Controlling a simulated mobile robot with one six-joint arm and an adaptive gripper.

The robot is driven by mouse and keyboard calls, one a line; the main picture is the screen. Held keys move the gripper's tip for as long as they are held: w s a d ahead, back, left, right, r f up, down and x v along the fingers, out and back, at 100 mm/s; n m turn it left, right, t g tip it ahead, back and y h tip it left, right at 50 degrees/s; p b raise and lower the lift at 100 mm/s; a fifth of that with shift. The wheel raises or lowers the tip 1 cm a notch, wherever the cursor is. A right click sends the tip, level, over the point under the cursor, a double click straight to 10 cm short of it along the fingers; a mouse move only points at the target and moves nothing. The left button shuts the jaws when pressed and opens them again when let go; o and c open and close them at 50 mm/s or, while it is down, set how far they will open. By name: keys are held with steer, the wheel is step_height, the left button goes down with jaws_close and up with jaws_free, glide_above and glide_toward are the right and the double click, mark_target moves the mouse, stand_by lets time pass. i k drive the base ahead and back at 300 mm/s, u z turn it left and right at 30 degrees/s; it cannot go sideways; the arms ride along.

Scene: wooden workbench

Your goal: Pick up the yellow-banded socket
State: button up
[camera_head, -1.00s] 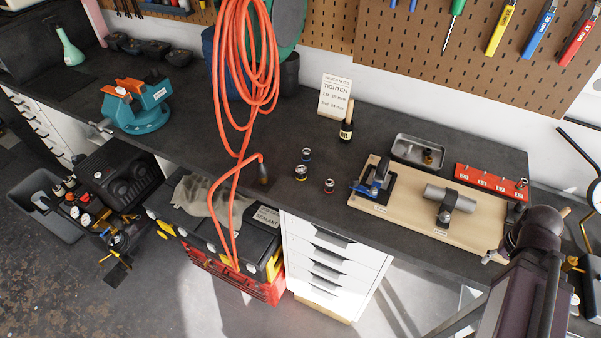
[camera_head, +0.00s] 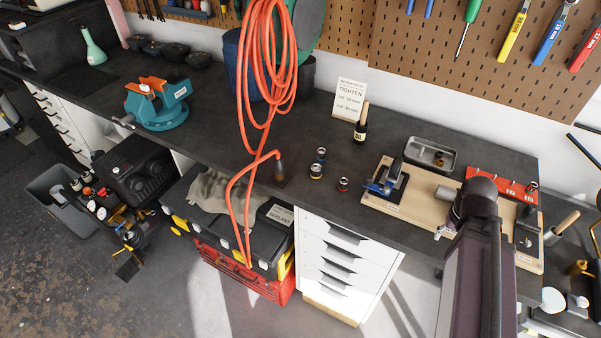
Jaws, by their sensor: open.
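The yellow-banded socket (camera_head: 316,171) stands upright on the dark workbench top, left of the wooden board. A blue-banded socket (camera_head: 321,154) stands just behind it, and a red-banded socket (camera_head: 343,184) stands to its right and nearer the front edge. My arm comes up from the bottom right. My gripper (camera_head: 441,233) is mostly hidden by my own arm; only a small metallic part shows near the bench's front edge. It is well to the right of the sockets and is not touching them.
A wooden board (camera_head: 408,207) with a blue-handled clamp (camera_head: 384,183) lies between the sockets and my arm. A dark bottle (camera_head: 361,131) and a sign card (camera_head: 349,100) stand behind. An orange hose (camera_head: 268,60) hangs left of the sockets. A metal tray (camera_head: 418,151) sits at the back.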

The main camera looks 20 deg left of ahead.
mark_target(316, 172)
steer(key=u, duration=1.05)
steer(key=k, duration=0.95)
steer(key=z, duration=0.05)
steer(key=i, duration=0.95)
steer(key=u, duration=0.05)
